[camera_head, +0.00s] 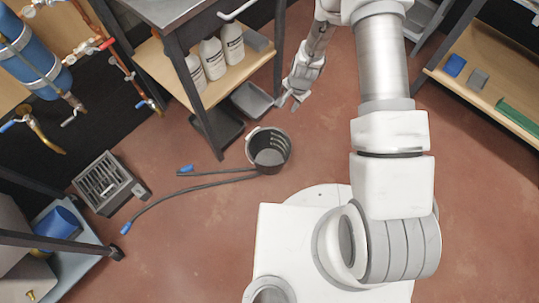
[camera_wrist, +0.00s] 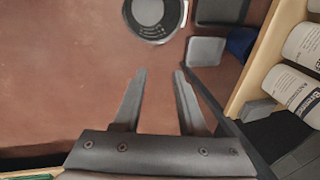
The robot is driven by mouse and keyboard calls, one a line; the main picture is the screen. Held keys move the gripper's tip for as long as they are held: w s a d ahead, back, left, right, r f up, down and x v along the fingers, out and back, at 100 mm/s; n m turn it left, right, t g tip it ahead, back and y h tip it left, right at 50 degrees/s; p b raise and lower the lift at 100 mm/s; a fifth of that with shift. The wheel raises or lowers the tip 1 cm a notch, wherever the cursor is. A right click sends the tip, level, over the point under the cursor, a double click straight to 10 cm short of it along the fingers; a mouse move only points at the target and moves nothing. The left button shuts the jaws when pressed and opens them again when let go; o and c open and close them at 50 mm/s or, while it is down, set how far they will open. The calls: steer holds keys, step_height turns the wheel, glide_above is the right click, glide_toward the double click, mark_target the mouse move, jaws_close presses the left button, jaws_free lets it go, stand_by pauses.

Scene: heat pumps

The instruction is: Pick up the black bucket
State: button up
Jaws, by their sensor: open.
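The black bucket (camera_head: 268,148) stands upright on the reddish floor in the head view, left of my arm. In the wrist view the bucket (camera_wrist: 148,14) shows at the top edge, partly cut off, with a light round inside. My gripper (camera_head: 289,104) hangs above and a little right of the bucket in the head view. In the wrist view its two fingers (camera_wrist: 159,72) are apart with bare floor between them. The gripper is open, empty and apart from the bucket.
A workbench with a lower shelf (camera_head: 255,62) holding white bottles (camera_head: 212,58) stands behind the bucket. Dark trays (camera_head: 252,100) lie on the floor by its leg. A black hose (camera_head: 180,190) with blue ends lies beside the bucket. Floor in front of the hose is clear.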

steer(key=s+f+m+b, duration=0.15)
steer(key=s+f, duration=0.25)
steer(key=f, duration=0.7)
steer(key=s+f+m+b, duration=0.15)
steer(key=s+f, duration=0.35)
steer(key=f, duration=0.6)
steer(key=b, duration=0.6)
glide_above(280, 167)
steer(key=s+d+f+x, duration=0.1)
steer(key=s+x, duration=0.1)
steer(key=x, duration=0.9)
steer(key=shift+g+h, duration=0.3)
steer(key=shift+g, duration=0.1)
steer(key=shift+s+f+b, duration=0.1)
steer(key=shift+f+b, duration=1.3)
steer(key=shift+f, duration=1.35)
steer(key=shift+r, duration=0.1)
jaws_close()
